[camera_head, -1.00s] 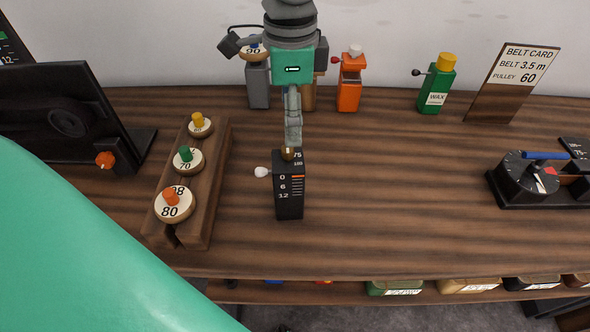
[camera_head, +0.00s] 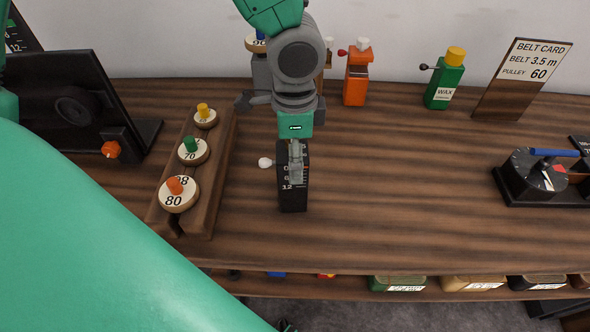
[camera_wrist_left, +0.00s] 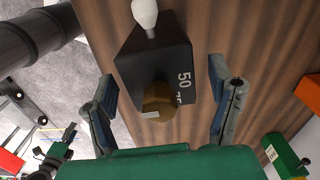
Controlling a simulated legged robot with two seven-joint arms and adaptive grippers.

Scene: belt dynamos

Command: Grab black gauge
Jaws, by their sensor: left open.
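The black gauge (camera_head: 293,196) stands upright on the wooden bench, with white scale numbers on its front and a white knob on its left side. My left gripper (camera_head: 296,162) is over it from behind and above, and hides its upper part in the head view. In the left wrist view the black gauge (camera_wrist_left: 150,62), with a brass knob on top, sits between the two spread fingers of my left gripper (camera_wrist_left: 164,88). There is a gap on both sides. My right gripper is not in view.
A wooden rack (camera_head: 222,170) with numbered pulley discs stands left of the gauge. A black dial device (camera_head: 520,186) is at right. The bench between is clear.

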